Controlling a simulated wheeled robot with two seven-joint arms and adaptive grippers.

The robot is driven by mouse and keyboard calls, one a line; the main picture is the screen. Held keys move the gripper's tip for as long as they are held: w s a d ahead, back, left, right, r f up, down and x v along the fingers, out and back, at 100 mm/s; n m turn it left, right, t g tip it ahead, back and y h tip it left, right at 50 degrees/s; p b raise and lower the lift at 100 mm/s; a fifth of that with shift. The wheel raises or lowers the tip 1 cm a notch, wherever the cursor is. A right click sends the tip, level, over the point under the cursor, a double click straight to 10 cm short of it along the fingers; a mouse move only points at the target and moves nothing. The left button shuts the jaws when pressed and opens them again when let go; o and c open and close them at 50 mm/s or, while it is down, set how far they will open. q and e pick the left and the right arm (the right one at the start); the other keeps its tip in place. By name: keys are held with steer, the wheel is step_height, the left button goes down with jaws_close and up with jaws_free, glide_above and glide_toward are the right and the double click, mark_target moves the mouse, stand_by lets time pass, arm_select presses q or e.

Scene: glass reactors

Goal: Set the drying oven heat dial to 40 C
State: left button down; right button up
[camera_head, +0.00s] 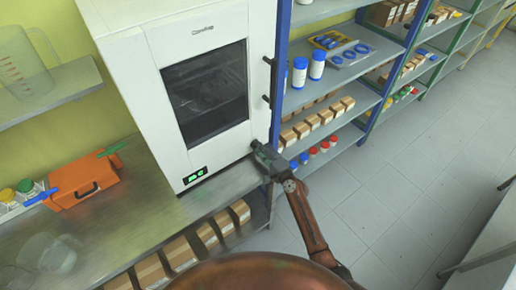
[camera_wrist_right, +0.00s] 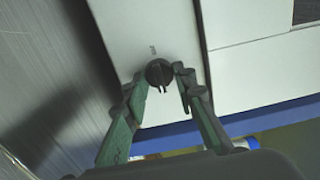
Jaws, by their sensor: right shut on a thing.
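The white drying oven (camera_head: 222,160) stands on the steel bench, its dark-windowed door shut. A small display (camera_head: 195,175) with green digits, too small to read surely, is at its lower front left. My right gripper (camera_head: 260,147) is at the oven's lower right front corner and hides the dial in the head view. In the right wrist view its green-grey fingers (camera_wrist_right: 159,82) are shut on the dial, one on each side. My left gripper is not in view.
An orange case (camera_head: 90,192) and a clear beaker (camera_head: 47,255) stand on the bench (camera_head: 120,240) left of the oven. Shelves (camera_head: 345,75) with bottles and boxes stand right of the oven. Black door handles (camera_head: 267,100) jut from its right edge. The tiled floor (camera_head: 410,180) is clear.

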stand_by(0.3)
steer(key=o, duration=1.1)
steer(key=shift+o, duration=0.2)
steer(key=v, duration=1.2)
